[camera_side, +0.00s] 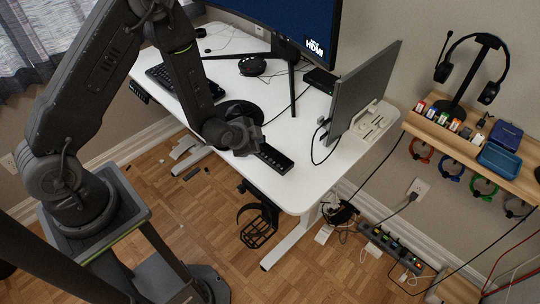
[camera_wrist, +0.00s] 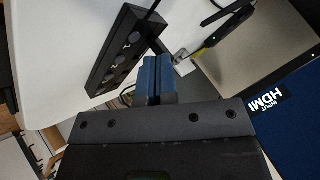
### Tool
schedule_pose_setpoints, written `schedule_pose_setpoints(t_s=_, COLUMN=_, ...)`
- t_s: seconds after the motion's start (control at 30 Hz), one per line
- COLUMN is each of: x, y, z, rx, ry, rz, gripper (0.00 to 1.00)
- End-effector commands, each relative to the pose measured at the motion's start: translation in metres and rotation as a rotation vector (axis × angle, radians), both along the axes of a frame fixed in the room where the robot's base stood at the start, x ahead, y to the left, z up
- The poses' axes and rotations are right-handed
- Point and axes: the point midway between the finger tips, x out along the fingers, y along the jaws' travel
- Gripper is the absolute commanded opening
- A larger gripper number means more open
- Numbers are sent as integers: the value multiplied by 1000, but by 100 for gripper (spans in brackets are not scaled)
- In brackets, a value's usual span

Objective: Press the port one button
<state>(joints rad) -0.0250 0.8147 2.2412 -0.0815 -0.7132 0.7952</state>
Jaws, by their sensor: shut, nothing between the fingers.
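A black switch box (camera_side: 274,158) lies at the front edge of the white standing desk, just beside my gripper (camera_side: 256,137). In the wrist view the box (camera_wrist: 126,42) is long and dark, with a row of several round buttons along its face. I cannot read which one is port one. My gripper (camera_wrist: 157,80) shows there with its blue fingers shut together and empty. The fingertips are to the right of the box's lower half in that picture and look apart from it. The side view does not show the fingertips clearly.
The white desk (camera_side: 310,185) is bare in front of the box. A monitor (camera_side: 362,90) stands to the right, and a large curved screen (camera_side: 290,22) reading HDMI behind. Cables hang near the box. A keyboard (camera_side: 160,76) lies at the left. A wooden shelf (camera_side: 455,145) is further right.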

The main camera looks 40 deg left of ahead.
Motion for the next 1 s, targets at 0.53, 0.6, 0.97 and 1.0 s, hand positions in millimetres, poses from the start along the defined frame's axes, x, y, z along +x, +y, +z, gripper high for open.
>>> schedule_pose_setpoints(t_s=0.53, x=1, y=0, z=46, rx=0, ry=-4, rz=1, gripper=0)
schedule_pose_setpoints(t_s=0.6, x=1, y=0, z=52, rx=0, ry=-4, rz=0, gripper=0)
schedule_pose_setpoints(t_s=0.97, x=0, y=0, z=60, rx=0, ry=-1, rz=0, gripper=0)
schedule_pose_setpoints(t_s=1.0, x=0, y=0, z=60, rx=0, ry=-1, rz=0, gripper=0)
